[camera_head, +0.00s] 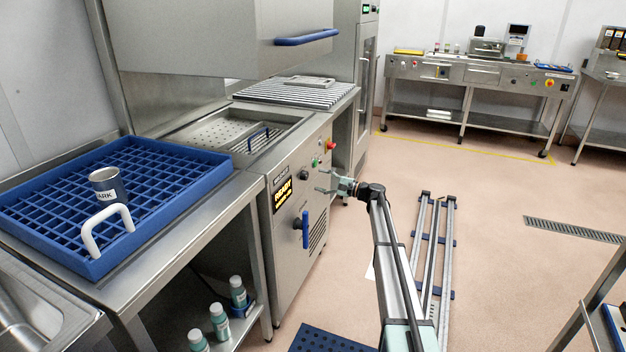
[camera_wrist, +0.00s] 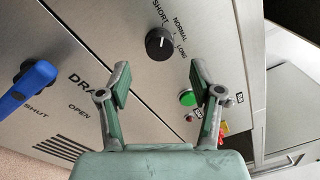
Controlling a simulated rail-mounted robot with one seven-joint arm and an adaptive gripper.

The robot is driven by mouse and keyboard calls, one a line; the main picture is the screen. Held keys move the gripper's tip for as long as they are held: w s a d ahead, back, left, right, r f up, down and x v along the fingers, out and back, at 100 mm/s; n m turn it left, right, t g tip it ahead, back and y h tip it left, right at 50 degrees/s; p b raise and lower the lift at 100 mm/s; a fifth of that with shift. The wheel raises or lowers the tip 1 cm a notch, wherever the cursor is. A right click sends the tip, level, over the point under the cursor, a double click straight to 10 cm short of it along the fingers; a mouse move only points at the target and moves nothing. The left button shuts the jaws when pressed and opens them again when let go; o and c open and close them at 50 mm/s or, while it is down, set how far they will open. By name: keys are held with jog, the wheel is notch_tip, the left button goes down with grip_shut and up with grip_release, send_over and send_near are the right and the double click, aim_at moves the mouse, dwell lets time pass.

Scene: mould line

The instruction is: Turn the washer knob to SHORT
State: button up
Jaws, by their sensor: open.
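The black washer knob (camera_wrist: 159,43) sits on the steel front panel in the wrist view, with SHORT, NORMAL and LONG printed around it. Its white mark seems to face NORMAL, but it is too small to be sure. The knob (camera_head: 304,175) also shows in the head view, on the washer front (camera_head: 288,238) right of the lit READY display (camera_head: 283,194). My gripper (camera_head: 320,181) is in front of the panel, to the right of the knob. In the wrist view my gripper (camera_wrist: 160,85) is open and empty, and the knob lies beyond its fingertips, apart from them.
A green button (camera_wrist: 187,97) is close to the right finger, with a red control (camera_wrist: 223,130) beyond. A blue DRAIN handle (camera_head: 305,230) projects below the knob. A blue rack (camera_head: 190,158) with a grey cup (camera_head: 106,184) stands at left. Floor at right is mostly clear.

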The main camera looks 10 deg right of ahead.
jog(key=v, duration=0.6)
jog(key=shift+d, duration=0.15)
jog(key=shift+s, duration=0.1)
jog(key=s+a+f+n+g+h, duration=0.2)
jog(key=s+a+f+g+h, duration=0.1)
jog(key=s+f, duration=0.9)
jog(key=s+a+f+n+g+h, duration=0.2)
jog(key=s+a+f+g+h, duration=0.1)
jog(key=s+f, duration=0.85)
jog(key=s+a+f+n+g+h, duration=0.2)
jog(key=s+f+g, duration=0.1)
jog(key=s+f, duration=0.65)
jog(key=s+a+f+n+g+h, duration=0.15)
jog(key=s+f, duration=0.45)
jog(key=s, duration=0.7)
jog(key=s+f+n+g+h, duration=0.2)
jog(key=s+g+h, duration=0.1)
jog(key=s, duration=1.6)
jog(key=s+f+n+g+h, duration=0.3)
jog(key=s+g, duration=0.1)
jog(key=s, duration=1.4)
notch_tip(320, 180, up, 12)
jog(key=p, duration=1.2)
jog(key=shift+a, duration=0.35)
